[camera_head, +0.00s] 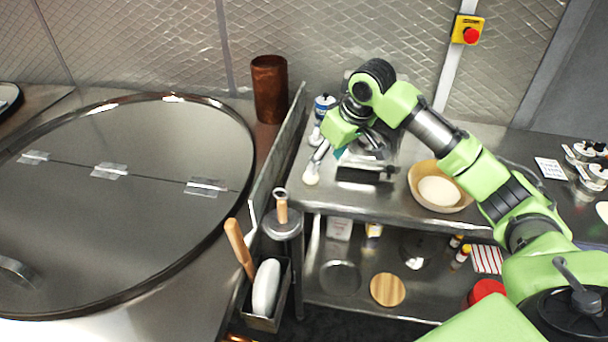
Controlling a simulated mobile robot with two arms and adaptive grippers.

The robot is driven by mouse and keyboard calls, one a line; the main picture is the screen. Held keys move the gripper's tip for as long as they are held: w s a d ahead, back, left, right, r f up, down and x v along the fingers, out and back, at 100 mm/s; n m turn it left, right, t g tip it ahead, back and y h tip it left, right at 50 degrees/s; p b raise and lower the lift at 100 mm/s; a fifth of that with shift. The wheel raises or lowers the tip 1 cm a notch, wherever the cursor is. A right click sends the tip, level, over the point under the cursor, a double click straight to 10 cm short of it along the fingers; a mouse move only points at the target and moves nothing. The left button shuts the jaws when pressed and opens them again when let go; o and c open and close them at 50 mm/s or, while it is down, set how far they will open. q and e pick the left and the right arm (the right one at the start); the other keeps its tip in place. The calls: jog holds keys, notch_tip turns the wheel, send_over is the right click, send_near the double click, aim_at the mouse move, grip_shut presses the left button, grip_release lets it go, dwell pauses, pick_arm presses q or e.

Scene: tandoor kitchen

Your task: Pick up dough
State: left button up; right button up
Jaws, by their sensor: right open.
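The pale dough (439,191) sits in a round wooden bowl (417,174) on the steel counter, right of centre. My right gripper (343,152) is open at the counter's left part, left of the bowl and apart from it. Its fingers point down near a metal appliance. A small whitish rounded thing (312,174) shows by the fingers; I cannot tell what it is or whether they touch it. My right arm passes close beside the bowl's right side in the picture. My left gripper is out of view.
A metal appliance (366,173) and a blue-white canister (324,106) stand near my right gripper. A thin upright panel (274,165) edges the counter beside the large round lid (120,215). A lower shelf holds a wooden disc (387,289). The counter's front strip is clear.

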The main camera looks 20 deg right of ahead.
jog(key=w+r, duration=0.1)
jog(key=w, duration=0.1)
jog(key=p, duration=0.1)
send_near(310, 179)
jog(key=shift+w+f, duration=0.15)
jog(key=shift+f, duration=0.35)
jog(key=shift+w+f, duration=0.1)
jog(key=shift+f, duration=0.15)
jog(key=p+x, duration=0.2)
jog(key=x, duration=0.2)
jog(key=shift+a, duration=0.15)
jog(key=shift+w+f, duration=0.2)
jog(key=shift+f, duration=0.35)
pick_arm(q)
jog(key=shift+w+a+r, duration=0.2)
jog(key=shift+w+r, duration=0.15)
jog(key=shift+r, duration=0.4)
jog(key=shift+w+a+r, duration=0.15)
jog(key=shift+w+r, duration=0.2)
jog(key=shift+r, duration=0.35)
pick_arm(e)
jog(key=c, duration=0.8)
